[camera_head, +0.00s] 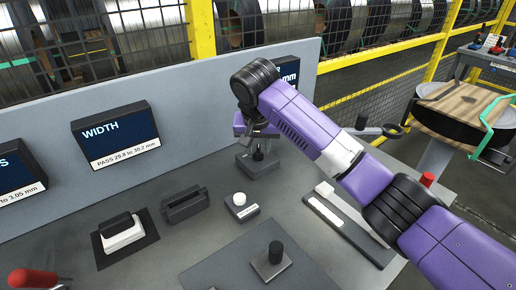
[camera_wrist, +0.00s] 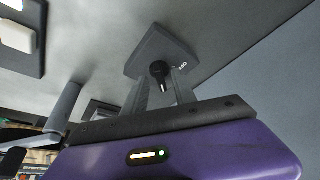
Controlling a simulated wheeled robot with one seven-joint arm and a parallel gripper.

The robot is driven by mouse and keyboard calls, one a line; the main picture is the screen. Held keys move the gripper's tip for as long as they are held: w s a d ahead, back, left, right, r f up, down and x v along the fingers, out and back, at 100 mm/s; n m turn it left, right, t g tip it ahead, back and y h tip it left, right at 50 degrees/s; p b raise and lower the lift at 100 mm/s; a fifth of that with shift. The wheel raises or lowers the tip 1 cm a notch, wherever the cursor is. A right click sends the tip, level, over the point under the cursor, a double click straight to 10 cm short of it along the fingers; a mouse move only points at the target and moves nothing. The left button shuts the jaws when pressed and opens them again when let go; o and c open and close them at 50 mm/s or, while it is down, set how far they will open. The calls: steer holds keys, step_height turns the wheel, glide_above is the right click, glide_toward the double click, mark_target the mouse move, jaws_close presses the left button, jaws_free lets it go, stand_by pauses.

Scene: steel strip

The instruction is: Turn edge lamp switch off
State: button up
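The edge lamp switch appears to be the grey block with a black-tipped lever under my gripper; its base (camera_head: 250,166) stands near the back panel. In the wrist view its base (camera_wrist: 150,48) carries small lettering, too small and turned to read surely. The black-tipped lever (camera_wrist: 160,70) stands between my gripper's fingers. My gripper (camera_head: 257,142) points down over the switch. In the wrist view the fingers of my gripper (camera_wrist: 160,84) are apart, one on each side of the lever, with a gap visible. Whether either finger touches the lever, I cannot tell.
A grey back panel (camera_head: 210,101) with screens, one reading WIDTH (camera_head: 116,133), stands behind. On the bench are a white button (camera_head: 239,199), a black knob on a plate (camera_head: 274,254), a black handle (camera_head: 185,204), a white rocker (camera_head: 122,235) and a long strip block (camera_head: 345,228).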

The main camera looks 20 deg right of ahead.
steer(key=shift+w+f, duration=0.2)
steer(key=shift+f, duration=0.35)
jaws_close()
